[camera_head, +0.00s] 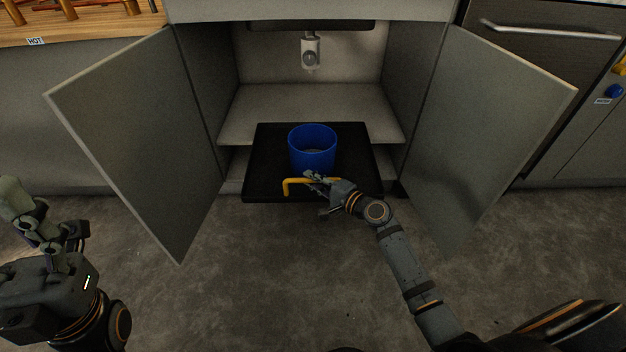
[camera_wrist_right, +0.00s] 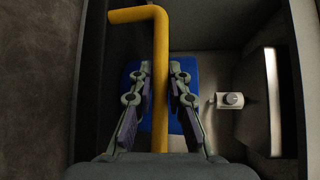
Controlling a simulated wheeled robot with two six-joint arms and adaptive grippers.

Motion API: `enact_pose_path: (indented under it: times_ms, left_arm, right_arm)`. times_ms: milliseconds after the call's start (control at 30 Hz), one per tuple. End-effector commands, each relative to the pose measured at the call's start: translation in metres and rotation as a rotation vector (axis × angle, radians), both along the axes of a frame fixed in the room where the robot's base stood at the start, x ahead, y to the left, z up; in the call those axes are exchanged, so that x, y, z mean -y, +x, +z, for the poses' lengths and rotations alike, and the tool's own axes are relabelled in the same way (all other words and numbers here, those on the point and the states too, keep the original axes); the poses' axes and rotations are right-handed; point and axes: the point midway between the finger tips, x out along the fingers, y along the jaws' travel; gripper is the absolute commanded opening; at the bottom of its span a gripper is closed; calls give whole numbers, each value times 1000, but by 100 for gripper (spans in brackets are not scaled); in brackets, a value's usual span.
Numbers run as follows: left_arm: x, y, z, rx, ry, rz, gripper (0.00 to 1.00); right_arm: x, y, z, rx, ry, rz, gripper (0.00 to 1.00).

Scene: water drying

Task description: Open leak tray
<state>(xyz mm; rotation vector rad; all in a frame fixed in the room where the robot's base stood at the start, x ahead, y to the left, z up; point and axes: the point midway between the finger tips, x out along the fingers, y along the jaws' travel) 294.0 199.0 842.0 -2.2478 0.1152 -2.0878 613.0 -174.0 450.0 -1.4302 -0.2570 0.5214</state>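The black leak tray (camera_head: 264,165) sticks out from the bottom of the open cabinet under the sink. A yellow bar handle (camera_head: 291,187) is on its front; it also shows in the right wrist view (camera_wrist_right: 160,60). My right gripper (camera_head: 317,180) is at the handle. In the right wrist view its fingers (camera_wrist_right: 160,92) lie close on both sides of the bar and appear shut on it. A blue bucket (camera_head: 312,150) stands upright on the tray and shows behind the fingers in the right wrist view. My left gripper (camera_head: 58,212) is at the far left, open and empty, away from the tray.
The left cabinet door (camera_head: 140,140) and right cabinet door (camera_head: 500,130) stand wide open on both sides. A shelf (camera_head: 245,110) lies behind the tray. The floor (camera_head: 250,270) in front is clear.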

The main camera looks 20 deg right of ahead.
Motion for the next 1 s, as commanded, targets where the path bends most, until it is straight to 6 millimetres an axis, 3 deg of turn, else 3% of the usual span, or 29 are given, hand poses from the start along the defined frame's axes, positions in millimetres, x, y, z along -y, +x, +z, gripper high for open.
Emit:
enact_pose_path:
  times_ms: [133, 467, 567, 900, 1000]
  left_arm:
    - [0, 0, 0, -1, 0, 0, 63]
    - [1, 1, -1, -7, 4, -2, 63]
    - [0, 1, -1, -5, 3, -1, 63]
    - [0, 0, 0, -2, 1, 0, 63]
    - [0, 0, 0, -1, 1, 0, 63]
  right_arm:
    - [0, 0, 0, 0, 0, 0, 37]
    - [2, -3, 0, 0, -1, 0, 37]
    - [9, -15, 1, -2, -6, 0, 37]
    - [48, -87, 12, -6, -6, 5, 37]
    - [54, -95, 14, 0, -3, 4, 37]
